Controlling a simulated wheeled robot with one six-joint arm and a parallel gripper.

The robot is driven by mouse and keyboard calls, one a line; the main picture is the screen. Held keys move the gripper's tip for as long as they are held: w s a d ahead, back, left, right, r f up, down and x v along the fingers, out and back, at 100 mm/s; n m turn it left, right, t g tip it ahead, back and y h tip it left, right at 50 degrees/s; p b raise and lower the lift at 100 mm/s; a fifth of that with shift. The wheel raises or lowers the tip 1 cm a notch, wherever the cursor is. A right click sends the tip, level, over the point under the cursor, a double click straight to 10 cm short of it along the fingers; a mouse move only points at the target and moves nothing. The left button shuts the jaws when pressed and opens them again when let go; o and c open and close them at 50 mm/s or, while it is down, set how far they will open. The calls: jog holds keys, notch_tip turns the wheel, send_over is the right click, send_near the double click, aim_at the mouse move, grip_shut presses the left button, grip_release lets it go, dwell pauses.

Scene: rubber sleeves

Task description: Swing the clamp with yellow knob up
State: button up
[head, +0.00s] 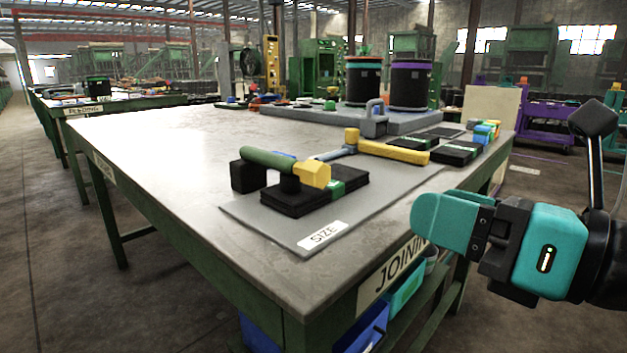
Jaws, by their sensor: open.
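A green bar (268,158) ends at the right in a yellow faceted knob (316,175); this looks like the clamp with the yellow knob. The bar lies roughly level over black blocks (248,176) near the front of the table. A flat black block with a green label (334,190) lies under and beside the knob. My gripper (440,222) is at the right, past the table's front right edge, apart from the clamp. It is open and empty. Its fingers overlap in this view, so the gap between them is hidden.
A grey mat labelled SIZE (262,221) lies under the clamp. Behind it is a yellow-headed mallet (395,151). A grey clamp-like part (374,120) and two dark drums (409,86) stand farther back. The table's left side (170,140) is clear.

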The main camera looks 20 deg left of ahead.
aim_at(324, 173)
jog(key=p+x, duration=1.5)
jog(key=p, duration=0.1)
jog(key=shift+w+a+r, duration=0.15)
jog(key=shift+a, duration=0.2)
jog(key=shift+w+a+p, duration=0.2)
jog(key=shift+a+p, duration=0.1)
jog(key=shift+a, duration=0.1)
grip_shut()
jog(key=shift+p, duration=0.35)
